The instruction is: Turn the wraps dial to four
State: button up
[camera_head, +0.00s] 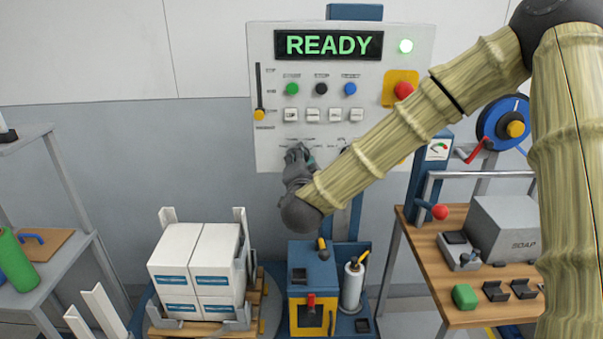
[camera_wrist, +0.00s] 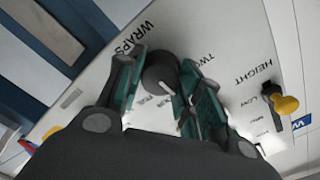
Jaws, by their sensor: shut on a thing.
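The wraps dial (camera_wrist: 158,68) is a round dark knob with a short white mark, set in the white control panel below the printed word WRAPS. My gripper (camera_wrist: 160,88) has its two teal-padded fingers on either side of the knob and is shut on it. The word TWO is printed beside the dial; the other position labels are partly hidden by the fingers, and I cannot tell which one the white mark points at. In the head view my gripper (camera_head: 299,154) is at the lower part of the panel (camera_head: 262,140) and hides the dial.
A height lever with a yellow knob (camera_wrist: 286,104) sits close to the right of my fingers. Above are a READY display (camera_head: 328,45), coloured buttons and a red stop button (camera_head: 403,90). Below stand stacked white boxes (camera_head: 195,262) and a blue-yellow unit (camera_head: 312,285).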

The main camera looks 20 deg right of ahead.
jog(key=shift+f+m+b, duration=0.1)
jog(key=shift+m+b, duration=2.25)
jog(key=shift+m, duration=0.05)
jog(key=o, duration=1)
jog(key=shift+d, duration=0.1)
jog(key=shift+o, duration=0.2)
jog(key=v, duration=1.2)
